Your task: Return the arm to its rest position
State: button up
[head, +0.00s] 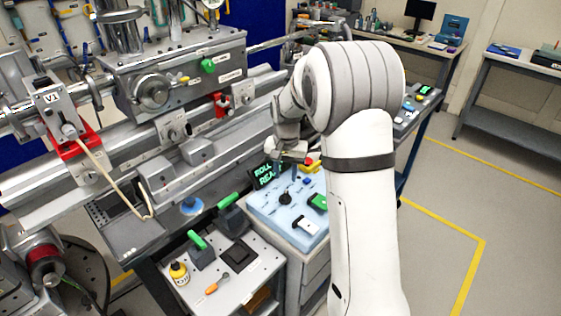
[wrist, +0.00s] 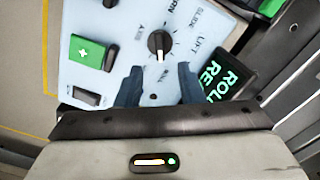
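My arm (head: 360,190) rises at the right of the head view and bends forward over a light blue control panel. My gripper (wrist: 158,84) is open and empty in the wrist view, its two dark blue fingers apart above the panel (wrist: 125,25). A black knob (wrist: 160,45) with a pale pointer line lies just beyond the fingertips, with clear panel between them. In the head view the wrist hangs over the panel (head: 265,208) and largely hides the fingers. I cannot tell the exact height of the fingertips above the panel.
A black display (wrist: 228,80) with green "ROLL" text stands beside the panel. A green button (wrist: 90,52) and a rocker switch (wrist: 87,97) are on it. A cart (head: 225,270) with tools stands in front. Floor (head: 500,190) at right is clear.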

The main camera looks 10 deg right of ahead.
jog(key=s+r+n+t, duration=0.1)
jog(key=s+r+n, duration=0.1)
jog(key=s+r, duration=1)
jog(key=s+n+t, duration=0.1)
jog(key=s+n, duration=0.1)
jog(key=s, duration=1.4)
jog(key=shift+s+f+n+t, duration=0.35)
jog(key=shift+s+n+t, duration=0.05)
